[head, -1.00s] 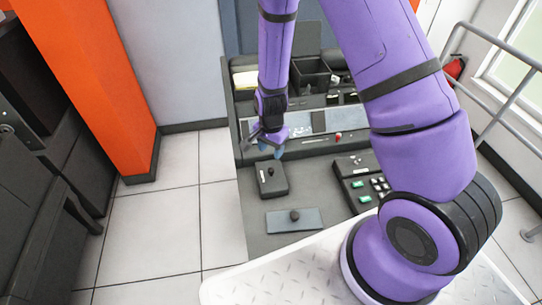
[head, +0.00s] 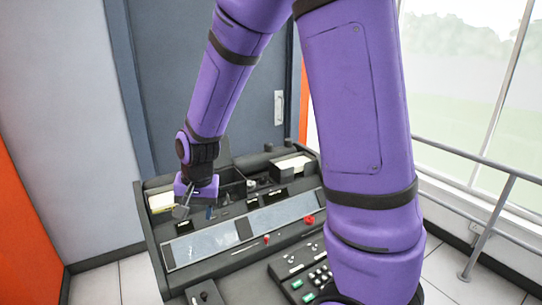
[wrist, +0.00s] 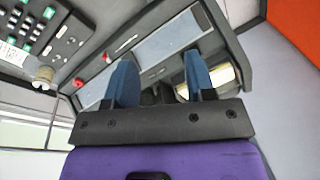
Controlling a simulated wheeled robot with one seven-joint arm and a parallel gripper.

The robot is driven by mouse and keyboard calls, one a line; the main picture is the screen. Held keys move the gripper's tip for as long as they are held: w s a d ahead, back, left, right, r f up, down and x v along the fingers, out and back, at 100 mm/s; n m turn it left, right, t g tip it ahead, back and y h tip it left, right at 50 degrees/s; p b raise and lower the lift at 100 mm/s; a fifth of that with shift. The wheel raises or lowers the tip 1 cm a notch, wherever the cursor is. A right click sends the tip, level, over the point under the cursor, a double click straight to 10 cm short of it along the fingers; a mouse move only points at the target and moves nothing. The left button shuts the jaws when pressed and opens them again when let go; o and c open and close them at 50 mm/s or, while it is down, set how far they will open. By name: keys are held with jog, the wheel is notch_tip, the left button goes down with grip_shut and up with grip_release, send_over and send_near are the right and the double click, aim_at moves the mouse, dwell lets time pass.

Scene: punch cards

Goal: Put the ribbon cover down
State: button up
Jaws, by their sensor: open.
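No ribbon cover can be made out for certain in the current views. A dark block with a knob (head: 204,296) is cut off at the bottom edge of the head view.
Open dark bins (head: 232,188) and a bin of pale cards (head: 292,164) line the desk's back. A red knob (head: 309,219) and a keypad with green buttons (head: 297,284) are to the right. A metal railing (head: 485,235) stands farther right.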

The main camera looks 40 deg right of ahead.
jog(key=s+d+r+n+t, duration=0.1)
jog(key=s+d+r+n, duration=0.1)
jog(key=s+r, duration=0.8)
jog(key=s+d+r+n+t, duration=0.2)
jog(key=s+r+n, duration=0.3)
jog(key=s+r, duration=0.5)
jog(key=shift+s+d+h, duration=0.4)
jog(key=shift+s+d, duration=0.1)
jog(key=shift+s, duration=0.2)
